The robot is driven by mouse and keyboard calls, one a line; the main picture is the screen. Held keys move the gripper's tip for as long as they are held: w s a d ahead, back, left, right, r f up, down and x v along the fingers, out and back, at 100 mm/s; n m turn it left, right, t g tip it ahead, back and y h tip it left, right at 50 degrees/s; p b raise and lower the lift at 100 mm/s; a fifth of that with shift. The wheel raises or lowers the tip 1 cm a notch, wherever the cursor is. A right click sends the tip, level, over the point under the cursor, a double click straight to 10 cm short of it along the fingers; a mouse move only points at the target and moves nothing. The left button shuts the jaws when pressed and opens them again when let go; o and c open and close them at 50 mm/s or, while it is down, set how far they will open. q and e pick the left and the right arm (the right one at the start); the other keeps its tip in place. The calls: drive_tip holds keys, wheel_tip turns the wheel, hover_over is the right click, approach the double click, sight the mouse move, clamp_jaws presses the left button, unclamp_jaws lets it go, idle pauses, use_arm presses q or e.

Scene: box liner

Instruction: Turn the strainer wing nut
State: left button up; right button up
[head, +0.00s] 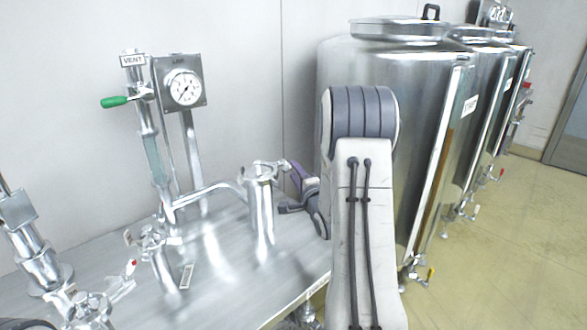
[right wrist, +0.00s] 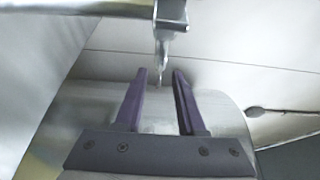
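The strainer (head: 262,210) is an upright shiny metal cylinder on the bench, with a clamped lid on top. Its clamp hardware (head: 282,166) sticks out at the right side of the lid. My right gripper (head: 288,188), with purple fingers, is just right of the strainer's upper part. In the right wrist view the gripper (right wrist: 160,72) is open. A small metal fitting (right wrist: 170,18), likely the clamp bolt with the wing nut, points down toward the gap between the fingertips. I cannot tell whether either finger touches it. My left gripper is not in view.
A second metal fitting (head: 160,260) stands left of the strainer, joined by piping. A gauge (head: 185,88) and a green-handled vent valve (head: 114,102) rise behind. Large steel tanks (head: 425,130) stand at the right. The metal bench (head: 225,285) has clear space in front.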

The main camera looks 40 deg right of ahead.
drive_tip(key=shift+x, duration=0.9)
clamp_jaws()
drive_tip(key=shift+f+b, duration=0.1)
drive_tip(key=shift+b, duration=0.25)
drive_tip(key=shift+n+b, duration=0.4)
drive_tip(key=shift+b, duration=0.05)
